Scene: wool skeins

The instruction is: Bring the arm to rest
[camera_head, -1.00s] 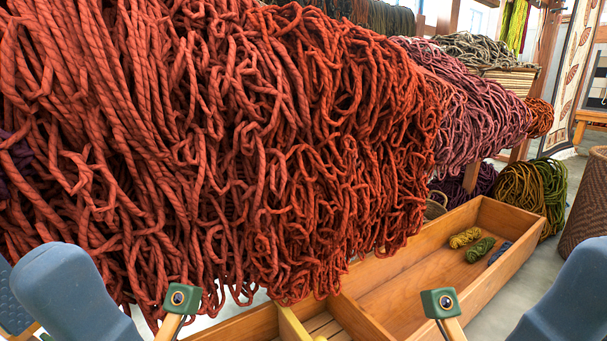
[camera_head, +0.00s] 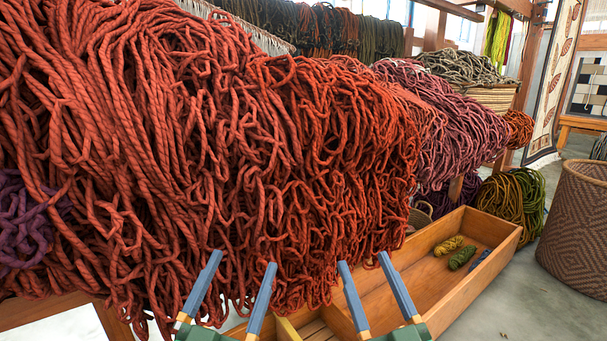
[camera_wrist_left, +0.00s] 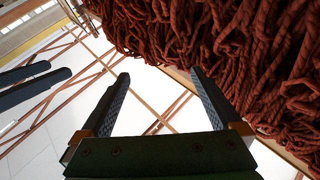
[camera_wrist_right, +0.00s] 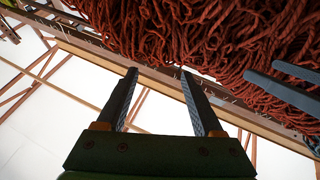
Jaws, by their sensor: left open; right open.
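My left gripper (camera_head: 240,268) is open and empty at the bottom middle of the head view, its two blue fingers pointing up in front of the hanging red wool (camera_head: 250,150). My right gripper (camera_head: 362,258) is open and empty just to its right, in front of the wooden box. In the left wrist view, the left fingers (camera_wrist_left: 160,76) stand apart with nothing between them and red wool at the upper right. In the right wrist view, the right fingers (camera_wrist_right: 158,72) are also apart and empty, with red wool above.
A woven basket (camera_head: 574,222) stands at the right. Purple wool (camera_head: 25,225) hangs at the left. Grey floor shows between box and basket.

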